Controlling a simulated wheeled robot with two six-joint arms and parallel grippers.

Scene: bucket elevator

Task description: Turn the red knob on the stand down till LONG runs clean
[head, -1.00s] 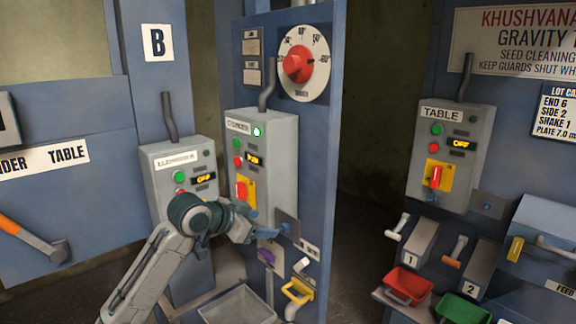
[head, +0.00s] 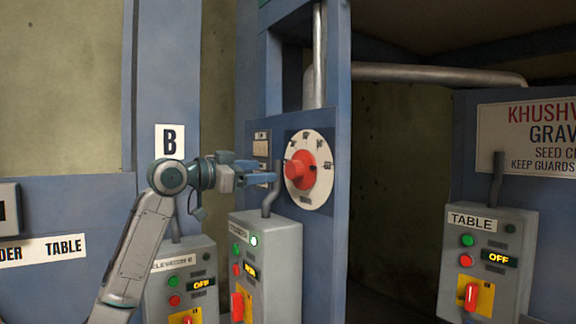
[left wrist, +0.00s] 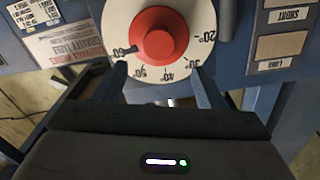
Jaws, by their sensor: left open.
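The red knob (head: 300,170) sits on a round white dial (head: 324,150) on the blue stand. It also shows in the left wrist view (left wrist: 158,38), upside down, with its dark pointer at the 60° mark. My left gripper (head: 272,173) is level with the knob, just to its left in the head view. In the left wrist view its two fingers (left wrist: 158,88) stand apart and empty, short of the knob and not around it. My right gripper is not in view.
Below the dial, a grey control box (head: 270,265) with a lit green lamp stands close under my left arm. A grey pipe (head: 270,195) rises from it near the gripper. The elevator box (head: 182,285) and table box (head: 488,262) both read OFF.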

